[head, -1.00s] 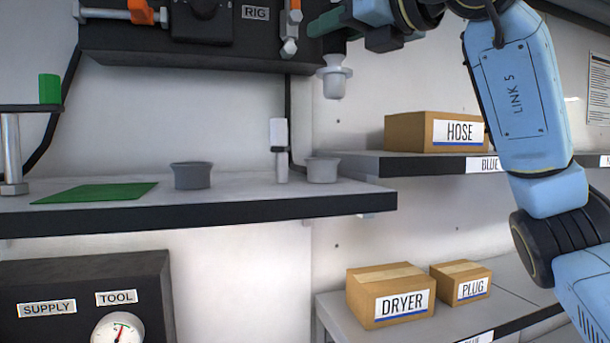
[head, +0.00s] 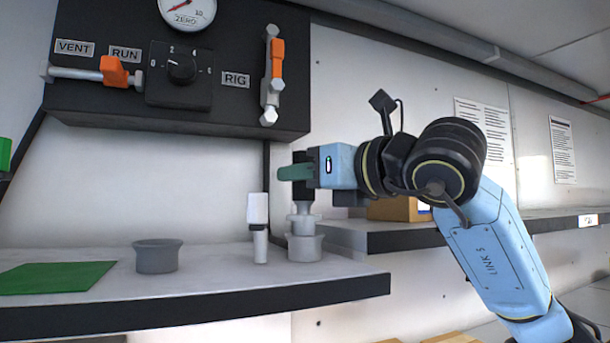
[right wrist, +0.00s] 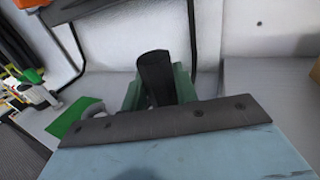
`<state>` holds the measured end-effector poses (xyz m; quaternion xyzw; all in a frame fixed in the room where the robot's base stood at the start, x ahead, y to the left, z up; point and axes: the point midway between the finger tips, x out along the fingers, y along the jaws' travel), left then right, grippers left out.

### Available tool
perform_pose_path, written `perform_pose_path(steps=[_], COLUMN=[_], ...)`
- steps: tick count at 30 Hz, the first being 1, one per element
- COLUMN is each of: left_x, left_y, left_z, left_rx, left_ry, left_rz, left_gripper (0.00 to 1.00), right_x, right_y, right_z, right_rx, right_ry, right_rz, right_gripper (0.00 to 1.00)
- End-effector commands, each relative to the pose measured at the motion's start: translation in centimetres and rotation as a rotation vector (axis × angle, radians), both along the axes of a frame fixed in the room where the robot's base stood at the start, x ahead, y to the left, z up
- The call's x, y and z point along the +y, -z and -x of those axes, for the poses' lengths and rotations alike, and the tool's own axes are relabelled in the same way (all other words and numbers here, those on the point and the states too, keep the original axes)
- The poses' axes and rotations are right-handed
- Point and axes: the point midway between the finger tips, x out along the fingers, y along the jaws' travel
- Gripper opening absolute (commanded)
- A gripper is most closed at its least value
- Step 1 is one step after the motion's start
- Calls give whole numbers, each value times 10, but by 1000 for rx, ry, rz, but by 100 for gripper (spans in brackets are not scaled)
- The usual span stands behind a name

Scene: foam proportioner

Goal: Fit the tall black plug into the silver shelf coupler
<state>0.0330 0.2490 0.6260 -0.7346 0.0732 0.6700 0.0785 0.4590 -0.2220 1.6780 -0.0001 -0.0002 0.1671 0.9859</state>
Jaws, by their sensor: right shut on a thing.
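The tall black plug (head: 301,168) is upright in my right gripper (head: 300,172), whose green fingers are shut on it. Its pale grey stepped lower end (head: 302,221) points down. The plug's black body also shows between the fingers in the right wrist view (right wrist: 155,76). Directly below is a silver-grey, cup-shaped coupler (head: 305,249) at the right part of the shelf. The plug's lower end meets the coupler's rim in the head view; I cannot tell how far inside it is. My left gripper is not in view.
A white-topped post (head: 258,228) stands close left of the coupler. A second grey cup (head: 157,256) and a green mat (head: 57,278) lie further left on the shelf (head: 215,310). The black rig panel (head: 215,112) hangs above. A cardboard box (head: 392,209) sits behind my right arm.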

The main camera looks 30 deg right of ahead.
Motion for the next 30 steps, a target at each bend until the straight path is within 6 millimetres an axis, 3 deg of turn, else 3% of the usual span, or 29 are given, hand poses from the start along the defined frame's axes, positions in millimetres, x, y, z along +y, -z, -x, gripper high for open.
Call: perform_pose_path(steps=[6, 7, 12, 23, 30], left_x=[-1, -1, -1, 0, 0], left_y=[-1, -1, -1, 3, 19], left_z=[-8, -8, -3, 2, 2], left_rx=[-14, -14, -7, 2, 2], left_ry=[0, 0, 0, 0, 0], left_rz=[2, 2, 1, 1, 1], left_gripper=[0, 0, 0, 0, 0], right_x=[0, 0, 0, -2, -17], right_y=[1, 2, 1, 2, 3], right_z=[0, 0, 0, 7, 49], right_rx=[-2, -1, 0, -1, -5], right_ry=[0, 0, 0, 0, 2], right_rz=[-1, 0, 0, 1, 0], right_gripper=[4, 32, 51, 51, 51])
